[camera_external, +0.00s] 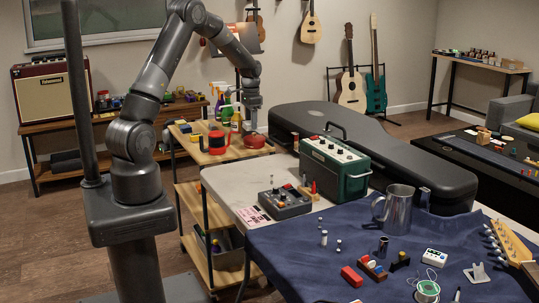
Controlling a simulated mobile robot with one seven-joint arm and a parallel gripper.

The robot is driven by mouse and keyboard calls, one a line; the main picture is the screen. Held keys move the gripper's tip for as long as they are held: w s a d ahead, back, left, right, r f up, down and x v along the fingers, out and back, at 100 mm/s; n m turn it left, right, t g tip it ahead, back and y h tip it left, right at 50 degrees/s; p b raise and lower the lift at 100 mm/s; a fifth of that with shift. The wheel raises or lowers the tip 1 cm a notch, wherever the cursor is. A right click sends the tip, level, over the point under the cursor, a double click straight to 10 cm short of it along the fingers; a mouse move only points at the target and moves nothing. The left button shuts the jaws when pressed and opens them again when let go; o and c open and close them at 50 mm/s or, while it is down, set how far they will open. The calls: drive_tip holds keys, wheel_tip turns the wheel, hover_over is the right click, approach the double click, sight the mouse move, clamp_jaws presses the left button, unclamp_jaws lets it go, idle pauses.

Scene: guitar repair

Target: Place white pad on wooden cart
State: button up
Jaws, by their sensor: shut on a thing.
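The wooden cart (222,158) stands left of the long table, with a light wood top and lower shelves. My gripper (251,126) points down over the right part of the cart's top, close above a dark red rounded thing (254,141). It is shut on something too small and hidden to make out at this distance. I cannot pick out the white pad for sure in this view. Whether the held thing touches the cart or the red thing is unclear.
The cart's front left top is bare.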

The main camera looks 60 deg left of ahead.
drive_tip(key=s+a+n, duration=0.1)
drive_tip(key=s+a, duration=0.5)
drive_tip(key=a, duration=0.4)
drive_tip(key=s+a, duration=0.5)
drive_tip(key=a, duration=0.5)
drive_tip(key=s+a+f, duration=0.1)
drive_tip(key=a+f, duration=0.1)
drive_tip(key=a, duration=0.1)
drive_tip(key=s+a+f, duration=0.2)
drive_tip(key=a, duration=0.1)
drive_tip(key=s+a+f, duration=0.1)
drive_tip(key=s+a, duration=0.1)
drive_tip(key=a, duration=0.1)
drive_tip(key=shift+a+f, duration=0.35)
drive_tip(key=shift+f, duration=0.05)
drive_tip(key=shift+s+a+f, duration=0.1)
drive_tip(key=shift+a+f, duration=0.1)
drive_tip(key=shift+f, duration=1.95)
drive_tip(key=o, duration=0.9)
drive_tip(key=shift+f, duration=0.1)
drive_tip(key=shift+o, duration=0.2)
wheel_tip(320, 180, up, 12)
